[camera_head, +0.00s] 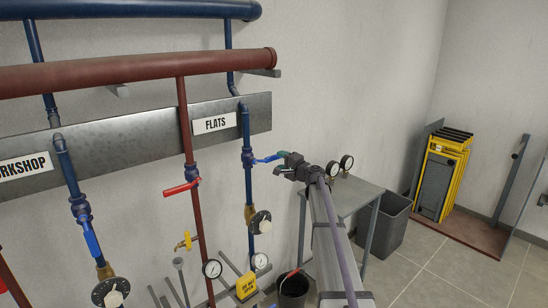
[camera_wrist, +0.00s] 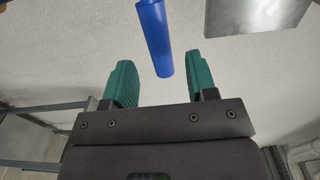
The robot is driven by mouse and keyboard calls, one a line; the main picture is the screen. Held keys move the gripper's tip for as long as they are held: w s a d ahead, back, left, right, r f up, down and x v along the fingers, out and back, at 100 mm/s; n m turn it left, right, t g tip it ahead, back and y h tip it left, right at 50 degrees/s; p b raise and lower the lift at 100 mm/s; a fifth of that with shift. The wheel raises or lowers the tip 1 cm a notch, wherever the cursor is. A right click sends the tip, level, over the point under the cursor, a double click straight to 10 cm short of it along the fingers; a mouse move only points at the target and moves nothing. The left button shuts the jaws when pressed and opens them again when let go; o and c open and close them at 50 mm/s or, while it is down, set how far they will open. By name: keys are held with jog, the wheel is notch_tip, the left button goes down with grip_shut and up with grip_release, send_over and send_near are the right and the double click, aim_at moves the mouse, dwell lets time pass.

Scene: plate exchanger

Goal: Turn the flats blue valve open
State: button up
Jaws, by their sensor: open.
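The FLATS blue valve has a blue lever handle (camera_head: 267,159) that sticks out to the right, across its vertical blue pipe (camera_head: 248,182). The FLATS sign (camera_head: 214,123) is on the metal plate just left of that pipe. My gripper (camera_head: 282,155) is at the free right end of the handle. In the wrist view the blue handle (camera_wrist: 154,35) comes down from the top, and its end lies between the two green fingers of my gripper (camera_wrist: 161,70). The fingers are apart, with a gap on each side of the handle.
A red lever (camera_head: 182,187) on the red pipe (camera_head: 184,130) is to the left. The WORKSHOP blue lever (camera_head: 92,238) lies along its pipe. Gauges, a black bucket (camera_head: 293,290) and a yellow tag (camera_head: 246,287) are below. A grey table (camera_head: 350,193) stands right.

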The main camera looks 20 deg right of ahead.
aim_at(277, 158)
jog(key=x, duration=0.6)
jog(key=shift+w, duration=0.2)
jog(key=shift+c, duration=0.4)
grip_shut()
